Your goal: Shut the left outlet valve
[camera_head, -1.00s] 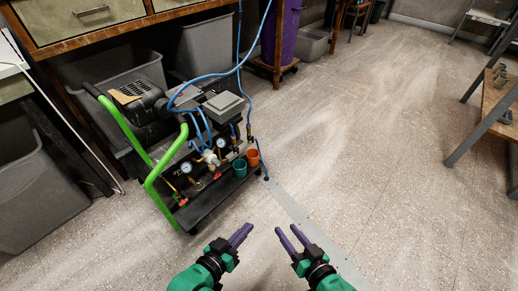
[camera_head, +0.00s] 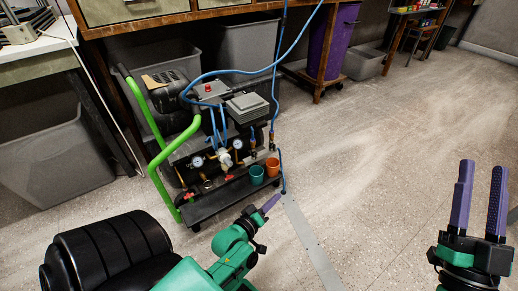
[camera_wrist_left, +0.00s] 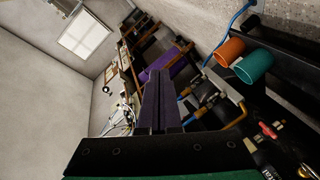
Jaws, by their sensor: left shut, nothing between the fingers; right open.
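The compressor cart (camera_head: 215,190) stands at the centre-left in the head view, with a gauge and valve panel facing the front. A red handle (camera_head: 188,196) sits low at the panel's left end, and another red handle (camera_head: 229,178) is further right. A red handle also shows in the left wrist view (camera_wrist_left: 268,130); I cannot tell which. My left gripper (camera_head: 269,205) is shut and empty, in front of the cart's right end, apart from the handles. Its fingers show in the left wrist view (camera_wrist_left: 160,100). My right gripper (camera_head: 479,198) is open and empty at the far right.
A teal cup (camera_head: 256,175) and an orange cup (camera_head: 273,167) stand at the cart's right end. A green tube handle (camera_head: 165,155) rises at its left. Blue hoses (camera_head: 245,70) loop above it. The floor to the right is clear.

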